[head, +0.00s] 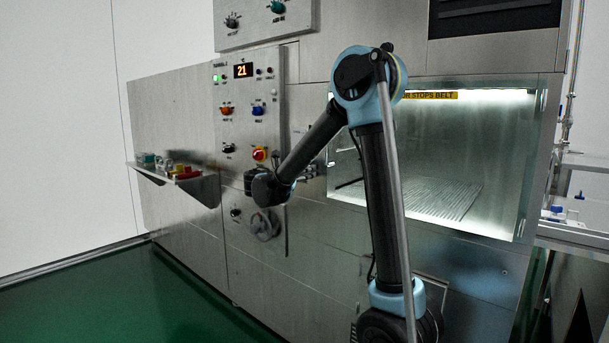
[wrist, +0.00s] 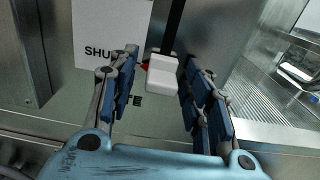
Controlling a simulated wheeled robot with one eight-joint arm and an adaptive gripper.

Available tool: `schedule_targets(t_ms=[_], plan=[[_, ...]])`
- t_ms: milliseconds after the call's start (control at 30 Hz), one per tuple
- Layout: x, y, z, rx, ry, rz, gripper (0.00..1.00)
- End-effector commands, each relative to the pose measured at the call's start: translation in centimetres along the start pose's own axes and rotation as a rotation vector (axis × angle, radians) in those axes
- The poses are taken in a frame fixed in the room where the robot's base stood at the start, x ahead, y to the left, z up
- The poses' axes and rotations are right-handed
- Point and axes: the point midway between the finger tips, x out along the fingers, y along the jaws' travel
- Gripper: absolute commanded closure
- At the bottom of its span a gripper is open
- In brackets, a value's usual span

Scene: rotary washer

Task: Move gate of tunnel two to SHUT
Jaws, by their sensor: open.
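The gate handle is a white block (wrist: 161,72) in the wrist view, below a dark vertical slot (wrist: 173,28). A bit of red shows at its left side. A white label (wrist: 110,28) left of the slot reads "SHU", its end covered by a finger. A lower word is mostly covered, with an "E" showing. My gripper (wrist: 160,66) is open, with one blue-padded finger on each side of the white block. I cannot tell whether either finger touches it. In the head view my arm reaches to the steel front, and the handle cannot be made out there.
A control panel (head: 249,120) with a display reading 21, knobs and a red-yellow switch stands left of my arm. A lit tunnel opening (head: 470,140) with a ribbed belt lies to the right. A small shelf (head: 205,187) holding coloured items juts out at the left.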

Motion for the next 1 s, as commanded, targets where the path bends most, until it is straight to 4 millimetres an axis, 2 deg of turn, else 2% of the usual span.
schedule_targets(t_ms=[167, 700, 1000], plan=[[-1.1, 0.0, 0.0, 0.000, 0.000, 0.001, 0.55], [-9.9, 0.1, -0.1, 0.000, 0.001, 0.002, 0.55], [-11.8, 0.0, -0.1, 0.000, 0.001, 0.000, 0.55]])
